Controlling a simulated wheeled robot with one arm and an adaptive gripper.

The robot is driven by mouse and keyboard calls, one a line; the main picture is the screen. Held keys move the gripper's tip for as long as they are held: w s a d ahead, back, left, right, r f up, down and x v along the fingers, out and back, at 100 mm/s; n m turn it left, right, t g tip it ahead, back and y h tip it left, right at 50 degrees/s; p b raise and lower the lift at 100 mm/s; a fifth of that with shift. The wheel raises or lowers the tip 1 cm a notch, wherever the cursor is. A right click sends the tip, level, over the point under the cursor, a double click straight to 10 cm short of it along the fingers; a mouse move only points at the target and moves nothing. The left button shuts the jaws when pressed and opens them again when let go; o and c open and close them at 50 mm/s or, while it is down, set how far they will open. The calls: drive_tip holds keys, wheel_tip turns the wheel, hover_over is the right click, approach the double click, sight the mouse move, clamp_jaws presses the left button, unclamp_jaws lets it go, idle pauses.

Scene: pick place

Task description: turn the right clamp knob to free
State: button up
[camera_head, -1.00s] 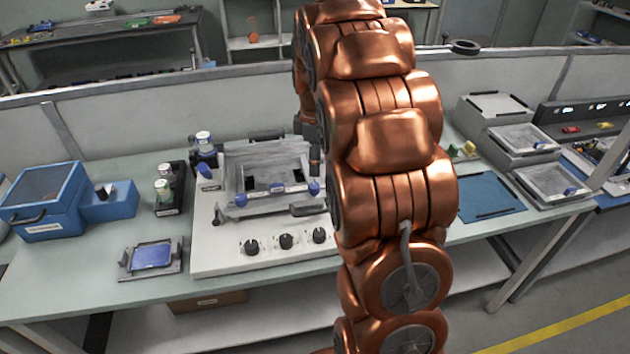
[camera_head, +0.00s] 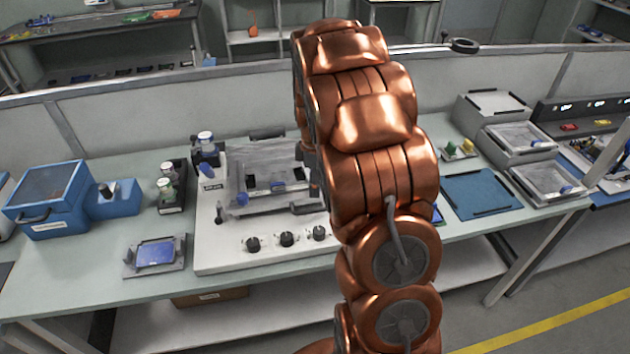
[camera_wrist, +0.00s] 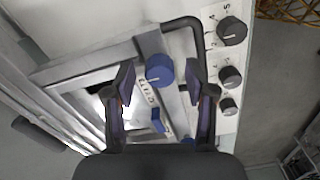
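The right clamp knob (camera_wrist: 159,68) is a round blue knob with a pale line on its top, beside the metal clamp frame. My gripper (camera_wrist: 158,80) is open in the wrist view, with one finger on either side of this knob. No clear finger contact shows. In the head view, the left clamp knob (camera_head: 242,199) shows at the front of the fixture (camera_head: 255,163). My copper arm covers the fixture's right side, the right knob and my gripper there.
Three black knobs (camera_head: 287,239) line the machine's front; they also show in the wrist view (camera_wrist: 230,77). A black bar handle (camera_wrist: 190,25) is close to my gripper. A blue box (camera_head: 48,195), bottles (camera_head: 167,185) and small tray (camera_head: 155,253) stand left; a blue mat (camera_head: 482,194) lies right.

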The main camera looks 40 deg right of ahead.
clamp_jaws()
drive_tip(key=shift+f+m+b, duration=0.1)
drive_tip(key=shift+m+b, duration=0.2)
drive_tip(key=shift+b, duration=0.25)
drive_tip(key=m+b, duration=0.2)
drive_tip(key=b, duration=0.1)
drive_tip(key=shift+f+m, duration=0.1)
drive_tip(key=shift+m, duration=0.3)
drive_tip(key=m+b, duration=0.4)
drive_tip(key=m, duration=0.1)
drive_tip(key=shift+m, duration=0.3)
drive_tip(key=m+b, duration=0.2)
drive_tip(key=m, duration=0.2)
drive_tip(key=shift+a+b, duration=0.1)
drive_tip(key=shift+b, duration=0.3)
drive_tip(key=shift+r+m+b, duration=0.2)
drive_tip(key=shift+m+b, duration=0.45)
drive_tip(key=shift+m, duration=1.75)
